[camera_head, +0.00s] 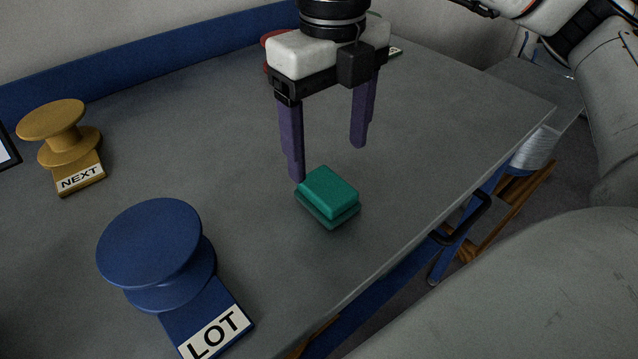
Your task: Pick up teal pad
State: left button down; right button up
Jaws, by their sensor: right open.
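The teal pad (328,194) is a small block with a wider lower layer. It lies on the grey table (230,130) near the right-hand edge. My right gripper (328,162) is open and empty, with two purple fingers pointing down. It hangs above and just behind the pad, and its left fingertip appears close to the pad's upper left side. I cannot tell whether it touches. My left gripper is not in view.
A blue spool-shaped stand (150,245) labelled LOT is at the front left. A yellow one (58,130) labelled NEXT is farther back. A red object (270,38) is partly hidden behind my right gripper. The table between is clear.

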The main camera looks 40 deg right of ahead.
aim_at(329, 186)
jog(key=f, duration=0.8)
jog(key=shift+s+f, duration=0.15)
jog(key=shift+s, duration=0.1)
jog(key=c, duration=1.1)
jog(key=shift+c, duration=0.2)
notch_tip(329, 186, up, 10)
jog(key=shift+a+r, duration=0.1)
